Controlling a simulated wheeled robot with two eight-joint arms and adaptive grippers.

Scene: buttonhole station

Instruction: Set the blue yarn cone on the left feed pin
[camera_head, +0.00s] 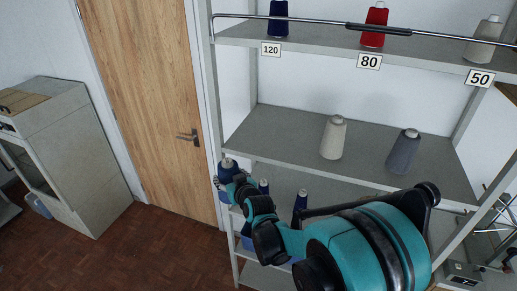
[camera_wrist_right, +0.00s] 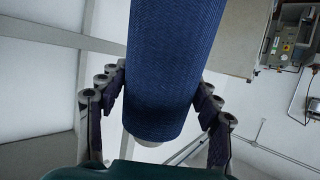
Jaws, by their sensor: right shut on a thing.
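My right gripper (camera_head: 226,181) is shut on a blue yarn cone (camera_head: 228,168) at the left side of the shelving rack. In the right wrist view the cone (camera_wrist_right: 168,70) fills the middle, between the two fingers of the gripper (camera_wrist_right: 160,98). A pale core end shows at the cone's bottom in that view. My right arm reaches in from the bottom right of the head view. My left gripper is not in view. I cannot make out the left feed pin in either view.
A grey rack (camera_head: 290,137) carries a cream cone (camera_head: 333,138) and a grey-blue cone (camera_head: 403,152). Blue cones (camera_head: 300,207) stand lower down. A railed top shelf holds a red cone (camera_head: 374,22) and others. A wooden door (camera_head: 145,90) and cabinet (camera_head: 75,150) are left.

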